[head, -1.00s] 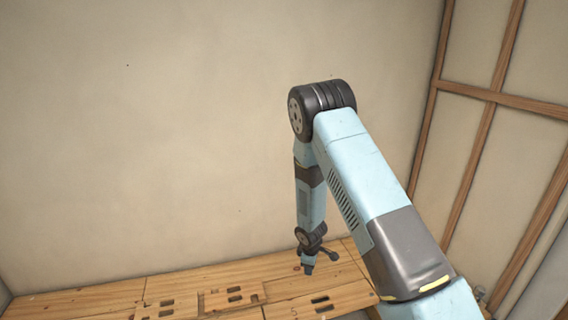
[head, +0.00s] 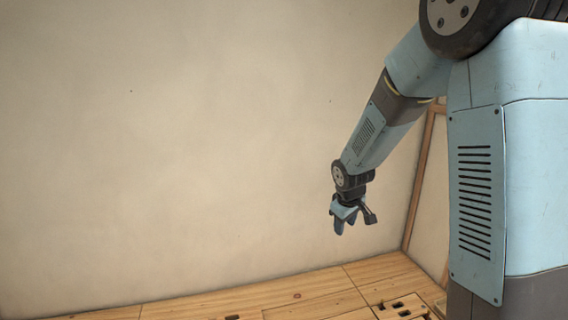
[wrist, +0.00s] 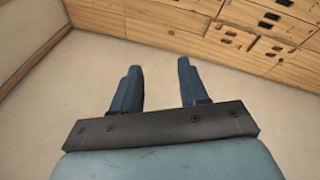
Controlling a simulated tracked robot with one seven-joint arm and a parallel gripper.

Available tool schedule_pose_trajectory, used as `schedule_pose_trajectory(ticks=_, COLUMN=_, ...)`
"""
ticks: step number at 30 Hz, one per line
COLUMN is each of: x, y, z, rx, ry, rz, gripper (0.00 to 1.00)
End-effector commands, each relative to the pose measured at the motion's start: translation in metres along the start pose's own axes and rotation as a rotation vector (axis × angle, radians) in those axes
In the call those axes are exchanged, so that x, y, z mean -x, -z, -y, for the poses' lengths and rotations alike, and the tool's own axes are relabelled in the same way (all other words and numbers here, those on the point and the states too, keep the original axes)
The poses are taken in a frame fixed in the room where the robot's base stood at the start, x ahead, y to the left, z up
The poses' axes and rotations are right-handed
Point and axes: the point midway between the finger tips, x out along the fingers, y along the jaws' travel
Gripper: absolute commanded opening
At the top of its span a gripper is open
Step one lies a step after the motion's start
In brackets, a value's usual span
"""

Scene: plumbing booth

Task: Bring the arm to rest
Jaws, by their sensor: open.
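My gripper (head: 342,222) hangs in the air in the head view, in front of the plain wall and above the level of the wooden bench top. Its blue fingers point downward. In the wrist view my gripper (wrist: 156,85) shows two blue fingers spread apart with nothing between them. My arm is bent at a raised elbow and fills the right side of the head view, hiding part of the wall and bench behind it.
The wooden bench (head: 310,290) with dark slots runs along the bottom of the head view and shows in the wrist view (wrist: 165,20). The beige wall (head: 180,140) is bare. A wood-framed side wall (head: 421,180) stands at right.

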Motion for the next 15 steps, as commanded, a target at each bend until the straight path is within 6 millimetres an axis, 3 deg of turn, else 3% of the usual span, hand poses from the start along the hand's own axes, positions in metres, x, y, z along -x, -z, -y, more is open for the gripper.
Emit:
schedule_pose_trajectory(ticks=3, x=0.038, y=-0.014, z=-0.006, rx=-0.07, ry=-0.007, rz=-0.016, gripper=0.44)
schedule_pose_trajectory(ticks=15, x=0.143, y=-0.071, z=-0.005, rx=-0.284, ry=-0.01, rz=-0.059, gripper=0.44)
